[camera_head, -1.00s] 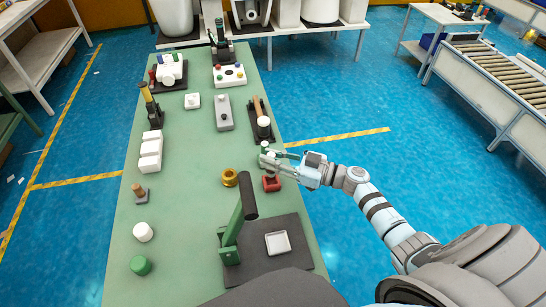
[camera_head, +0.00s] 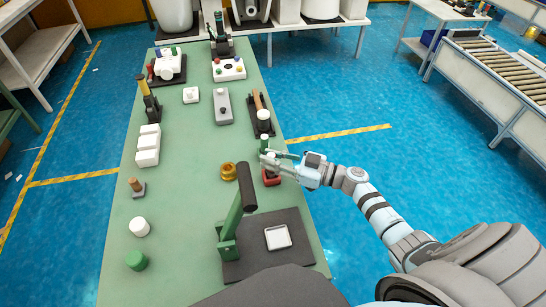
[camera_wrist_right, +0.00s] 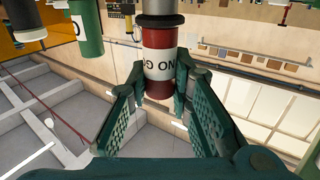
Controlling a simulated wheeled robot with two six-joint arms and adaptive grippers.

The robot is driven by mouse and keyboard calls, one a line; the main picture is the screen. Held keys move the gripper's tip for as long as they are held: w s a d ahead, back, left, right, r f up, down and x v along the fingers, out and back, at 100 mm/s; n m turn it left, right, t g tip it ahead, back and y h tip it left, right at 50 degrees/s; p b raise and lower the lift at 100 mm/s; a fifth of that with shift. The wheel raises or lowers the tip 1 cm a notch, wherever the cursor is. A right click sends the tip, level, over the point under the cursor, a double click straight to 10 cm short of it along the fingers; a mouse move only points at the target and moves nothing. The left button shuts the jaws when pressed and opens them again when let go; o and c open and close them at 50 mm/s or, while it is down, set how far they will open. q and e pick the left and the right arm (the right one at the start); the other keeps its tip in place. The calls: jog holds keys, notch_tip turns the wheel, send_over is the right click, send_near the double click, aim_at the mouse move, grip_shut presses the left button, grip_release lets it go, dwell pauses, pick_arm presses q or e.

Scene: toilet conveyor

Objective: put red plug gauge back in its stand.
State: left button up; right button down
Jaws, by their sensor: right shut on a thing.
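The red plug gauge (camera_wrist_right: 158,70) shows in the right wrist view as a red cylinder with a white band lettered "NO GO" and a grey and black part above. My right gripper (camera_wrist_right: 161,84) is shut on it, with a fingertip on each side. My left gripper is not in view.
A green cylinder (camera_head: 265,143) stands close beyond the gripper. A brass ring (camera_head: 228,171) lies left of the red block. A green lever press (camera_head: 231,235) on a dark plate is nearer. A black holder with a white-topped tool (camera_head: 264,116) is farther back.

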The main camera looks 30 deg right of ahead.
jog(key=shift+f+b, duration=0.5)
jog(key=shift+f, duration=0.3)
jog(key=c, duration=1.4)
grip_release()
jog(key=shift+o, duration=0.2)
jog(key=shift+s, duration=0.1)
jog(key=v, duration=1.2)
jog(key=shift+d, duration=0.1)
